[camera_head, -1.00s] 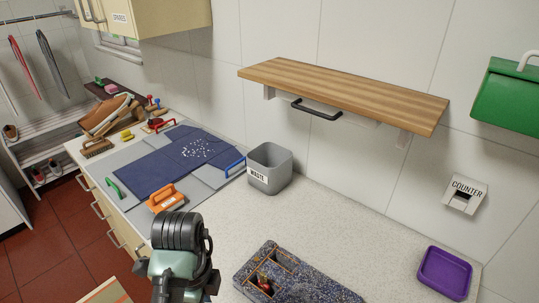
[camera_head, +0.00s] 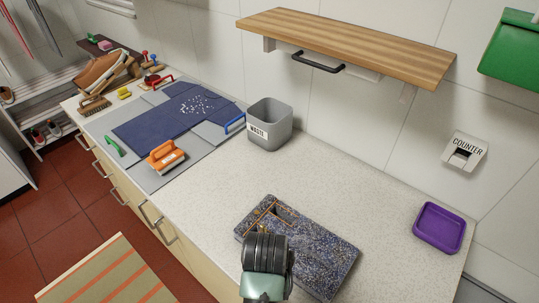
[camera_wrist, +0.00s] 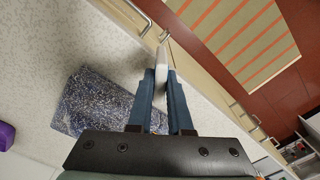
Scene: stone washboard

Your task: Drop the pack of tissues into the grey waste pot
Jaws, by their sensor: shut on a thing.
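The grey waste pot (camera_head: 269,124), labelled WASTE, stands upright on the counter near the wall in the head view. My gripper (camera_wrist: 161,74) is shut in the wrist view, its blue fingers closed on a narrow whitish thing (camera_wrist: 161,58), seemingly the pack of tissues seen edge-on. It is held over the counter's front edge, beside the speckled stone washboard, well to the front of the pot. In the head view my arm hides the gripper and the held thing.
The dark stone washboard (camera_head: 325,256) lies on the pale counter (camera_head: 350,185), partly behind my arm. A purple tray (camera_head: 439,228) is at the right. A wooden shelf (camera_head: 350,45) overhangs the back. An orange-handled tool (camera_head: 166,156) and blue cloth (camera_head: 165,118) lie left of the pot.

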